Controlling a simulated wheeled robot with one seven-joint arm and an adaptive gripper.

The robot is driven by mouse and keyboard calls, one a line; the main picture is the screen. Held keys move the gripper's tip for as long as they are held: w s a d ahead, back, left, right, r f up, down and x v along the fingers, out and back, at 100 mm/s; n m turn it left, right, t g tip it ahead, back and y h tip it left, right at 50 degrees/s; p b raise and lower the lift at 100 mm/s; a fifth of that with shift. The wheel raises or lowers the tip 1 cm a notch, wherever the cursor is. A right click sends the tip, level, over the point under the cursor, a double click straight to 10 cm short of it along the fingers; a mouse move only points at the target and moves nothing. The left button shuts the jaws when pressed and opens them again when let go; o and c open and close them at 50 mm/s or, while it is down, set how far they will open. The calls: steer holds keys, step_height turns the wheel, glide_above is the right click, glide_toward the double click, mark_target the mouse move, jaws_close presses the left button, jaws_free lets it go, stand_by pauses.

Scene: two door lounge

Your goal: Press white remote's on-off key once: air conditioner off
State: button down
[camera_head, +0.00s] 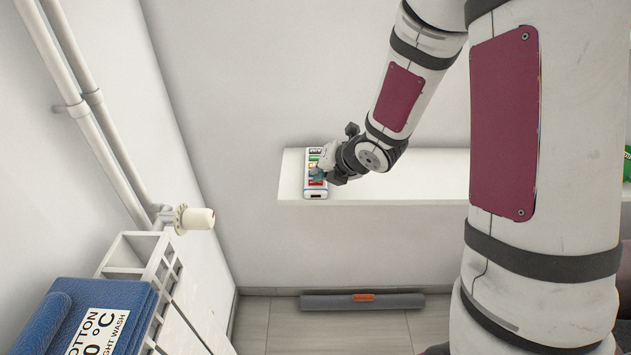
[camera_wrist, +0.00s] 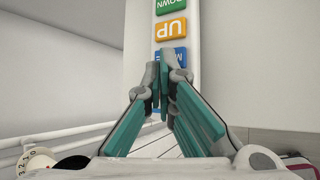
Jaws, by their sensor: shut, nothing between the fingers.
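The white remote (camera_head: 316,194) lies at the left end of a white ledge, with a column of coloured keys. In the wrist view the remote (camera_wrist: 194,40) shows a green DOWN key (camera_wrist: 171,5), an orange UP key (camera_wrist: 171,29) and a blue key (camera_wrist: 178,55) partly covered by my fingers. A red key (camera_head: 316,183) shows lower on the remote in the head view; its label is too small to read. My gripper (camera_head: 321,174) is shut and empty, its teal fingertips (camera_wrist: 163,72) over the remote; contact cannot be told. The air conditioner is not in view.
The white ledge (camera_head: 420,190) runs right, mostly bare, behind my arm. A radiator (camera_head: 150,255) with a blue cloth (camera_head: 75,310) stands at left beside white pipes (camera_head: 90,110). A grey roll (camera_head: 362,301) lies on the floor below the ledge.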

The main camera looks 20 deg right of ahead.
steer(key=shift+r, duration=0.1)
steer(key=shift+r+p, duration=0.55)
steer(key=shift+r, duration=0.15)
step_height(320, 180, up, 5)
steer(key=p, duration=0.4)
steer(key=shift+s, duration=0.1)
stand_by(0.9)
